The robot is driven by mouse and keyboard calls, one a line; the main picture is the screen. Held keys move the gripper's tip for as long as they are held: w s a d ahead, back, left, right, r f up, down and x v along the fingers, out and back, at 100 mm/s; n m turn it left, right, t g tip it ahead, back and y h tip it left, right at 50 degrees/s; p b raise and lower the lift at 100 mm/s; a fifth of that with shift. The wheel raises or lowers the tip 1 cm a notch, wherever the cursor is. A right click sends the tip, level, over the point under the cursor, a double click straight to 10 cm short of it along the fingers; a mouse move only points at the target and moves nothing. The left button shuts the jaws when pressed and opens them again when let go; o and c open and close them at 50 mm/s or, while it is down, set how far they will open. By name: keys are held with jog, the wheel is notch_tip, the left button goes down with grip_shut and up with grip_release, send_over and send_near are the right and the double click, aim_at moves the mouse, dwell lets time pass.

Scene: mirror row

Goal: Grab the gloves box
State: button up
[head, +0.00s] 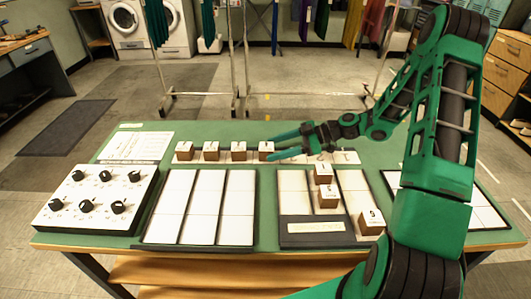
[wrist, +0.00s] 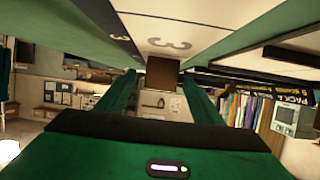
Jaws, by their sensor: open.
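No box that I can read as the gloves box shows in either view. Small brown boxes with white marked tops stand in a row (head: 211,150) along the back of the green table in the head view. My gripper (head: 270,148) is open at the right end of that row, close to the box (head: 266,147) there. In the wrist view, a brown block (wrist: 162,73) shows between the tips of my gripper (wrist: 159,78), beside a white surface marked 3. I cannot tell whether the fingers touch it.
A panel of black knobs (head: 97,198) stands at the front left of the table (head: 250,130). White-tiled trays (head: 200,206) lie at the front. Clothes racks (head: 240,60) stand behind the table.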

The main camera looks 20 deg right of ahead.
aim_at(266, 150)
jog(key=x, duration=0.4)
jog(key=shift+d, duration=0.1)
jog(key=c, duration=1.2)
jog(key=shift+r, duration=0.1)
